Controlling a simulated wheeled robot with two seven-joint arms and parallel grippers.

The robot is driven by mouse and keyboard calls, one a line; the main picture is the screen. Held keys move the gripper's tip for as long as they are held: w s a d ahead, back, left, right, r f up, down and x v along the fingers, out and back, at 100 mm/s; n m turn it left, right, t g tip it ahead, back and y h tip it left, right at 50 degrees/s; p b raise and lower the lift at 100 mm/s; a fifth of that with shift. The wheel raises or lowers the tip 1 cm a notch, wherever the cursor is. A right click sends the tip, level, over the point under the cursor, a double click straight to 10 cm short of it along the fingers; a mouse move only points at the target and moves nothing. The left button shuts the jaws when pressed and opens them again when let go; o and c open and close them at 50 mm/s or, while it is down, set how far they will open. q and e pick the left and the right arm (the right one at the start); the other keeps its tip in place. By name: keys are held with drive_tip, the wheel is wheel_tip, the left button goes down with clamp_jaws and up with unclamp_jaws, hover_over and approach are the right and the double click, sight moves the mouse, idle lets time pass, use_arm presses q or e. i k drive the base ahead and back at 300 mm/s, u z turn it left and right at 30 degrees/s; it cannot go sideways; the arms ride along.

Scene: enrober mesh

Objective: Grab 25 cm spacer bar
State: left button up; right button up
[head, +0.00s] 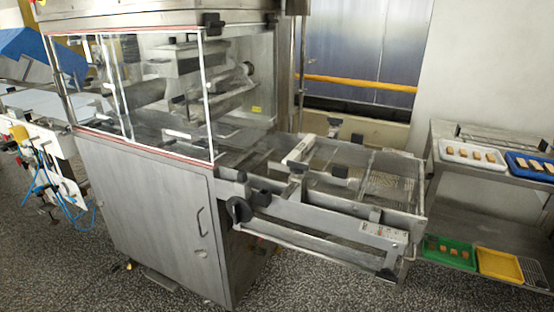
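I cannot tell for sure which thing is the 25 cm spacer bar. Several thin dark metal bars or rods (503,138) lie at the back of the upper shelf on the right, behind the trays; their lengths cannot be read. A short pale bar (299,150) sits across the frame of the machine's open outfeed section (340,195). Neither of my grippers is in view.
The enrober cabinet (140,215) with clear guard panels fills the left and middle. A steel shelf unit (450,132) on the right holds a white tray (447,157), a blue tray (527,172), a green tray (445,263) and a yellow tray (500,263). Speckled floor is free in front.

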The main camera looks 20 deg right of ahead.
sight(297, 154)
drive_tip(key=u, duration=0.15)
drive_tip(key=k, duration=0.7)
drive_tip(key=u, duration=1.25)
drive_tip(key=i, duration=2.2)
drive_tip(key=z, duration=1.15)
drive_tip(key=i, duration=1.2)
drive_tip(key=z, duration=1.2)
